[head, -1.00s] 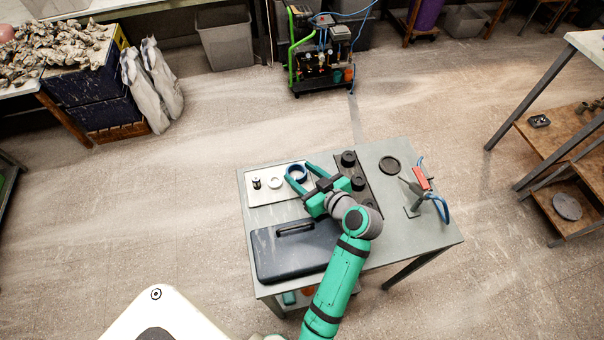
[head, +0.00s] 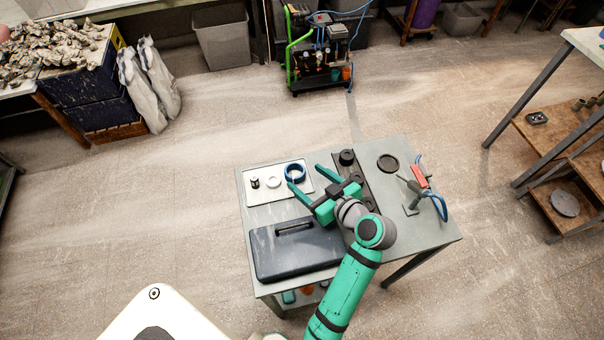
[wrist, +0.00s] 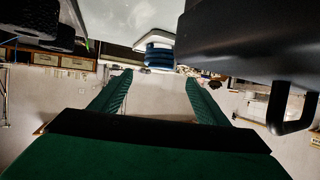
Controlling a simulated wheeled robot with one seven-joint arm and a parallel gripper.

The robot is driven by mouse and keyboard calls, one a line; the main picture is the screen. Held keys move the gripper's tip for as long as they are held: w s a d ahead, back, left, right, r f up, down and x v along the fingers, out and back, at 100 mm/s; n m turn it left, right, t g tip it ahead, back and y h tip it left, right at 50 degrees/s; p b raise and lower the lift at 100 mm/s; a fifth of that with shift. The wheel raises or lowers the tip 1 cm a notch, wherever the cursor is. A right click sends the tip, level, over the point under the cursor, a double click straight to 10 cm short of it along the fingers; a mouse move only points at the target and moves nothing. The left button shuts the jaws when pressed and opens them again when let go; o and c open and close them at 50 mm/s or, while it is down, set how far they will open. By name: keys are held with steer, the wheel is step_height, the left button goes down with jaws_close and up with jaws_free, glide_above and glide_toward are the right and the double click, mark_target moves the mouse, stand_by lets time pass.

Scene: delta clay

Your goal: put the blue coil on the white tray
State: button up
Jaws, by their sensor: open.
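A small black-and-white cylinder (head: 255,182) and a white ring (head: 273,182) share the tray. A dark case (head: 300,253) lies in front of it. A dark strip with black round parts (head: 347,157) is right of my gripper. A clamp stand (head: 412,195) stands farther right.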

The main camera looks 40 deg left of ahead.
steer(key=v, duration=0.7)
steer(key=shift+d+r, duration=0.15)
steer(key=shift+d, duration=0.1)
steer(key=shift+s, duration=0.1)
